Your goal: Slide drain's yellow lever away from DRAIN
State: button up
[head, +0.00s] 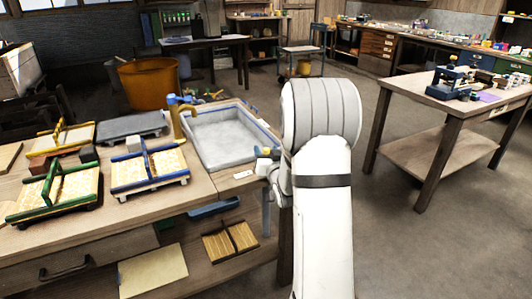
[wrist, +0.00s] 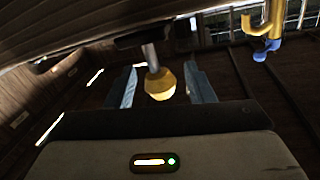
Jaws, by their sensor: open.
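In the wrist view the drain's yellow lever (wrist: 160,85) shows as a faceted yellow knob on a short metal stem. My gripper (wrist: 160,72) is open, with one blue-grey finger on each side of the knob and a visible gap on both sides. In the head view a small yellow and blue shape (head: 265,152) shows by the front right corner of the grey basin (head: 222,150); my wrist and arm partly hide that spot. A small white label (head: 243,174) is on the bench edge in front of the basin; its lettering is too small to read.
A yellow tap with a blue handle (head: 178,117) stands at the basin's left; a yellow spout also shows in the wrist view (wrist: 262,27). Framed moulds (head: 150,172) lie left on the bench. A blue tray (head: 214,206) sits below. Open floor is on the right.

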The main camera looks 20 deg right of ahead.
grip_shut()
dwell(0.3)
